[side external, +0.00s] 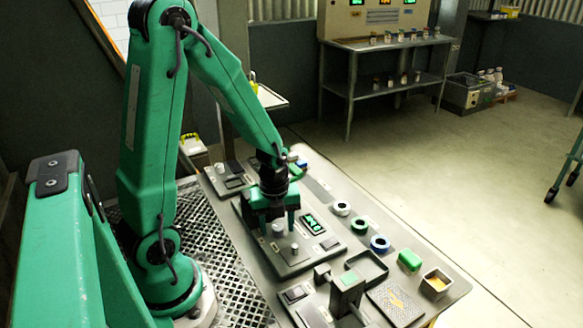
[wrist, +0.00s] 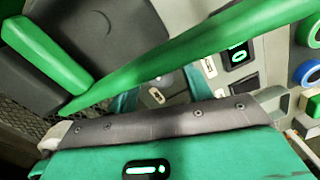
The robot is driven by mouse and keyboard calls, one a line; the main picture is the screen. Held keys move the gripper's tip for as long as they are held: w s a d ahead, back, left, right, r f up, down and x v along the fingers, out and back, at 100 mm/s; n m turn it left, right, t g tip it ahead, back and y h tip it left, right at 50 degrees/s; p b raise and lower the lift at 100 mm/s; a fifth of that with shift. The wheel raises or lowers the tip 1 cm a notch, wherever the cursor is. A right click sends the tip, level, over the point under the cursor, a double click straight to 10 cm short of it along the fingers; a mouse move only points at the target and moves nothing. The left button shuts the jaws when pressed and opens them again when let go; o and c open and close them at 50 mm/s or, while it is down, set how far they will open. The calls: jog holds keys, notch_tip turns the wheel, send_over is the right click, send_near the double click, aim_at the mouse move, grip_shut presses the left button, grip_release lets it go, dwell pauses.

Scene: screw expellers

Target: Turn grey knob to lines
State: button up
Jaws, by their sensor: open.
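A pale grey knob (side external: 278,229) stands on the control panel (side external: 297,266) in the side external view. My gripper (side external: 278,226) points down over this panel, open, with one finger on either side of the knob in the picture. I cannot tell whether a finger touches it. A smaller grey knob (side external: 294,247) stands nearer the camera, outside the fingers. A display (side external: 313,224) with glowing green symbols is right of the gripper; it also shows in the wrist view (wrist: 238,52). No marking lines around the knob can be made out. My gripper's body hides much of the wrist view.
Right of the panel are a white ring (side external: 341,208), a green ring (side external: 359,225) and a blue ring (side external: 380,243).

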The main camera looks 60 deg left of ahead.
aim_at(276, 227)
jog(key=shift+r, duration=0.15)
jog(key=shift+s+r, duration=0.15)
jog(key=shift+r, duration=3.65)
jog(key=s+d+r+n+t, duration=0.2)
jog(key=d+r+n, duration=0.2)
jog(key=r+n, duration=0.3)
jog(key=s+d+r+n+t, duration=0.3)
jog(key=r+n, duration=0.4)
jog(key=n, duration=0.7)
jog(key=shift+s+d+n, duration=0.2)
jog(key=shift+d+n, duration=0.2)
jog(key=shift+d, duration=0.05)
